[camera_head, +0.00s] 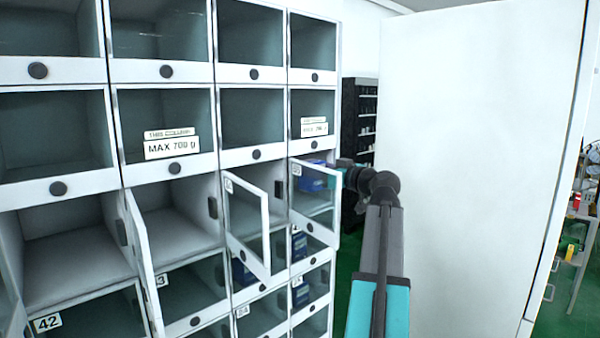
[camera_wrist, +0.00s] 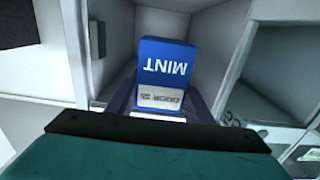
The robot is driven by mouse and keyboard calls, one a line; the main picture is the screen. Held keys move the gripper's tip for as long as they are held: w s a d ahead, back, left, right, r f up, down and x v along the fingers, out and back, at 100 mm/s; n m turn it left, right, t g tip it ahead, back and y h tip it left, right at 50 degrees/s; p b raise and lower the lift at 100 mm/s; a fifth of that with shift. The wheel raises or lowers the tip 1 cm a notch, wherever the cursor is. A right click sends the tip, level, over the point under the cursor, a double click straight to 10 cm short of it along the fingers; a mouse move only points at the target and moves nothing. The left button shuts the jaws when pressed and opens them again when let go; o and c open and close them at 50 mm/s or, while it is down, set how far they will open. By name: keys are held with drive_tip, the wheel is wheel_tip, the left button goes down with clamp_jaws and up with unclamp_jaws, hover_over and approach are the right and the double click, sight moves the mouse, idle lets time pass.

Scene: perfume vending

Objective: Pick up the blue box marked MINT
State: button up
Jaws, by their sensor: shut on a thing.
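The blue box marked MINT (camera_wrist: 166,62) stands in the wrist view inside an open locker compartment, its lettering upside down in the picture. A pale label strip with dark print (camera_wrist: 162,99) shows at its near lower end. My gripper (camera_wrist: 160,105) has its dark fingers on either side of the box's near end and is shut on it. The fingertips are partly hidden. In the head view my arm reaches into a compartment in the right column, behind an open clear door (camera_head: 316,203). A blue shape shows through this door; I cannot tell whether it is the box.
A second open door (camera_head: 247,225) stands out just left of my arm, and another (camera_head: 145,262) further left. A large white panel (camera_head: 470,150) is close on the right. Other blue boxes (camera_head: 299,246) sit in lower compartments.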

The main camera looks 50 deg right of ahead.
drive_tip(key=s+a+b, duration=0.1)
drive_tip(key=s+b, duration=0.2)
drive_tip(key=s, duration=1)
drive_tip(key=shift+s, duration=0.2)
drive_tip(key=shift+s, duration=0.1)
drive_tip(key=s+b, duration=0.2)
drive_tip(key=s, duration=1)
drive_tip(key=shift+a+b, duration=0.35)
drive_tip(key=shift+a, duration=0.1)
